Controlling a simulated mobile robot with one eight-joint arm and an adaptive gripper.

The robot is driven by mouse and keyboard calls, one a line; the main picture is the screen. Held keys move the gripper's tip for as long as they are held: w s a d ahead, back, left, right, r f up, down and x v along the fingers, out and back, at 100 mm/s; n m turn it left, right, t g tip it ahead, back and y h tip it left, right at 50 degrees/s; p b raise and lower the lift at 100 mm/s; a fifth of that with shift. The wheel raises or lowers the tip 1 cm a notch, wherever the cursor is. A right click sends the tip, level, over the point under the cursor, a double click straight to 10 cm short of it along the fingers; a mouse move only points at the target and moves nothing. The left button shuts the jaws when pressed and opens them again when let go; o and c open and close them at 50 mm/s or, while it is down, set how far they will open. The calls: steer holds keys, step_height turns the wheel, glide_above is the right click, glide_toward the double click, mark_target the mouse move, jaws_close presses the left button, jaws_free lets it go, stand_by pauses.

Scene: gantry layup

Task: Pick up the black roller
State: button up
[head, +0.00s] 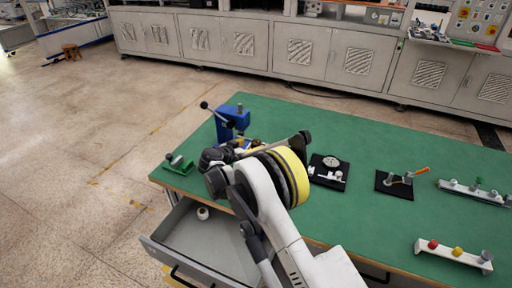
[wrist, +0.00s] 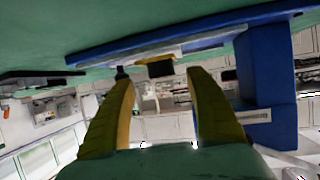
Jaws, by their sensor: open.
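My gripper (wrist: 162,76) is open in the wrist view, its two yellow fingers apart with nothing held between them. A dark block (wrist: 160,68) shows just beyond the fingertips, under a pale bar on a blue fixture (wrist: 268,85). I cannot tell whether this block is the black roller. In the head view my arm covers much of the area in front of the blue fixture (head: 229,118), and my gripper is mostly hidden there. A dark bar with a black end (head: 304,136) shows beside my arm; I cannot tell what it is.
The green table (head: 370,140) holds black pads (head: 394,186) with small parts, a rack with coloured knobs (head: 452,254) and a green block (head: 178,165) at the left corner. An open drawer (head: 160,256) holds a small white part (head: 203,213). The table's far side is clear.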

mark_target(255, 143)
steer(key=b+x, duration=0.2)
steer(key=x, duration=0.3)
steer(key=shift+w+a, duration=0.1)
steer(key=shift+w, duration=0.1)
steer(key=shift+r, duration=0.2)
steer(key=c, duration=1.3)
